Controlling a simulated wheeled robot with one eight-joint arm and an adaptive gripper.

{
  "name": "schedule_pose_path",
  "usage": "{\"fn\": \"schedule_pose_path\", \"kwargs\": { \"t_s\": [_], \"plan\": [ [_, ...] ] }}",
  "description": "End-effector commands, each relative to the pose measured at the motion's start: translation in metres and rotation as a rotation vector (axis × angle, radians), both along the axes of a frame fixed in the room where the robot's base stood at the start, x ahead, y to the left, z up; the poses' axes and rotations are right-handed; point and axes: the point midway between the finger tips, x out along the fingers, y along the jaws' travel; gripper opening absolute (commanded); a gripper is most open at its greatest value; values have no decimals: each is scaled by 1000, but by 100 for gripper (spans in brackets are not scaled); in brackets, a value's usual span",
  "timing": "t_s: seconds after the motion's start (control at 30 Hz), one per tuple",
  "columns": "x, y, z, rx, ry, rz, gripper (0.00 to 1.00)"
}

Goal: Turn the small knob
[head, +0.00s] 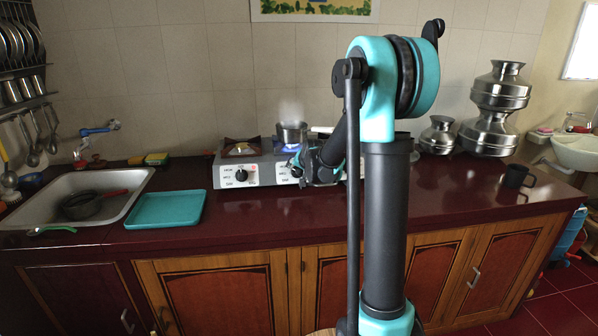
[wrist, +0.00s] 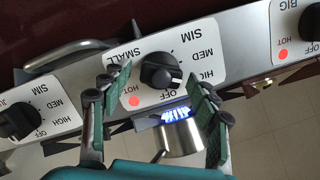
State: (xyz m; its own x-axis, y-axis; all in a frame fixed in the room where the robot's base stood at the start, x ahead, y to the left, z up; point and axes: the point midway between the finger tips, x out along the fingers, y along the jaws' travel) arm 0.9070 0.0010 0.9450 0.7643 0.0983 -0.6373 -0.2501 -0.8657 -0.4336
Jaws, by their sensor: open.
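The small knob (wrist: 161,71) is black and round with a grip bar, on a white plate marked SMALL, OFF, HIGH, MED and SIM in the upside-down wrist view. My gripper (wrist: 157,77) is open, its green-padded fingers on either side of the knob in that view. I cannot tell whether they touch it. In the head view, my gripper (head: 312,168) is in front of the stove (head: 265,166), close to the panel and partly covering it. A blue flame (wrist: 175,113) burns under a small metal pot (wrist: 180,139).
A plate marked BIG (wrist: 296,45) is at the right. In the head view, a teal tray (head: 165,210) and sink (head: 75,205) are left; metal vessels (head: 488,130) and a dark mug (head: 517,177) are right.

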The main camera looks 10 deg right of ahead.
Motion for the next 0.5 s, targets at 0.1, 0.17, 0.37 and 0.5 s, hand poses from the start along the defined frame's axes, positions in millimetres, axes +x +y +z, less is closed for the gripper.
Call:
{"fn": "schedule_pose_path", "kwargs": {
  "t_s": [0.1, 0.17, 0.37, 0.5],
  "plan": [
    [0, 0, 0, 0, 0, 0, 57],
    [0, 0, 0, 0, 0, 0, 49],
    [0, 0, 0, 0, 0, 0, 24],
    [0, 0, 0, 0, 0, 0, 10]
  ]
}}
